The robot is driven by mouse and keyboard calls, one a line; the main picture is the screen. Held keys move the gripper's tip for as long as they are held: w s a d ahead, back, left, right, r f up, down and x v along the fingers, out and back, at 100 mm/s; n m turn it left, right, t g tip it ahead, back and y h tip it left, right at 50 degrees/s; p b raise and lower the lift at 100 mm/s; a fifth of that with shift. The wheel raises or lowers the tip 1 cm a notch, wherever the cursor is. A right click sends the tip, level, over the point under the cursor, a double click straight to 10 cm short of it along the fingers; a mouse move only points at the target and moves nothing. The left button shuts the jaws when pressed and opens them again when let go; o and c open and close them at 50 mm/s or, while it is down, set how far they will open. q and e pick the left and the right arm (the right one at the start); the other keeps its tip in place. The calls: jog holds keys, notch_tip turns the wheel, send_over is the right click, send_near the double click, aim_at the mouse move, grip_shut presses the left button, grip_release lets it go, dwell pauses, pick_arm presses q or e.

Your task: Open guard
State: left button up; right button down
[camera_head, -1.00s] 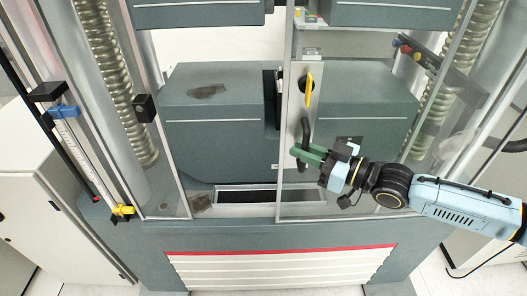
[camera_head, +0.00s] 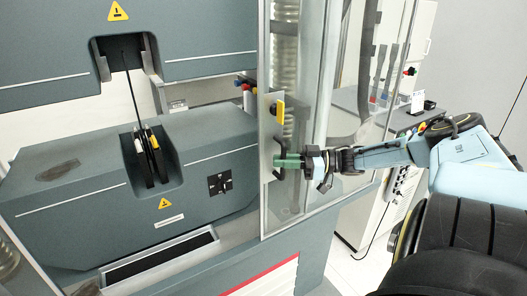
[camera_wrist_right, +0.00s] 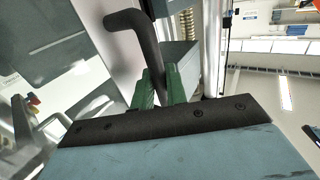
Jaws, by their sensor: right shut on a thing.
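The clear guard door (camera_head: 300,150) of the testing machine stands to the right of the machine's middle in the head view, with the test space at left uncovered. Its metal edge plate carries a yellow part and a dark bent handle (camera_head: 277,165). My right gripper (camera_head: 286,161), with green fingers, is at this handle. In the right wrist view the green fingers (camera_wrist_right: 157,88) are shut on the dark handle bar (camera_wrist_right: 150,50), which rises between them and bends left. My left gripper is not in view.
The grey lower crosshead (camera_head: 110,180) holds a grip with a thin dark rod rising to the upper crosshead (camera_head: 190,40). A dark slot (camera_head: 160,258) lies in front. A white cabinet (camera_head: 375,215) with several knobs stands at right. Clear floor shows at lower right.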

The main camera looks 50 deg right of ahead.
jog(key=shift+s+d, duration=0.25)
jog(key=shift+d, duration=0.4)
jog(key=shift+s+d, duration=0.2)
jog(key=shift+d, duration=0.4)
jog(key=shift+f, duration=0.1)
jog(key=c, duration=1.8)
grip_release()
jog(key=shift+o, duration=0.2)
jog(key=v, duration=1.3)
jog(key=shift+s+d, duration=0.15)
jog(key=shift+d, duration=0.05)
